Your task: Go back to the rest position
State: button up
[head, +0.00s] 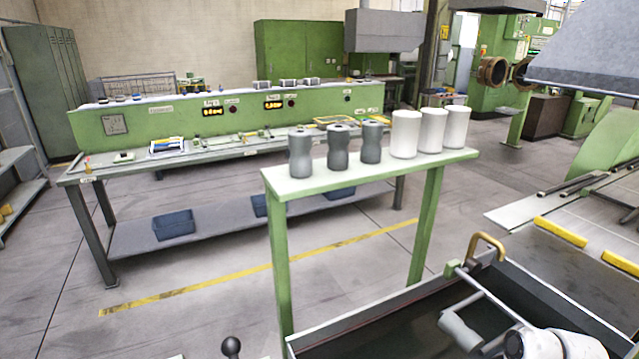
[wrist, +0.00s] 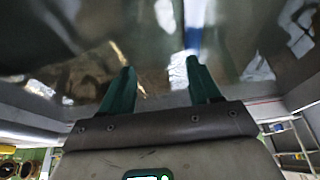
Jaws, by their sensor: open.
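My gripper (wrist: 160,66) shows in the wrist view with its two green fingers spread apart and nothing between them. A shiny, dark metal surface (wrist: 150,35) with blurred reflections fills the view beyond the fingertips. I cannot tell whether the fingers touch it. In the head view, a white part of my arm shows at the bottom right edge; the fingers cannot be made out there.
A narrow green table (head: 300,186) bears grey shaped pieces (head: 338,148) and white cylinders (head: 406,135). A dark metal tray (head: 400,318) lies in front. A long green workbench (head: 160,126) stands behind. Floor (head: 190,325) at left is clear.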

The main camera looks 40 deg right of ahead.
jog(key=a+f+n+g, duration=0.1)
jog(key=a+f, duration=0.1)
jog(key=a, duration=1)
jog(key=a+f+n+g, duration=0.1)
jog(key=a+f+g, duration=0.1)
jog(key=a, duration=1)
jog(key=shift+f+y, duration=0.35)
jog(key=shift+y, duration=0.05)
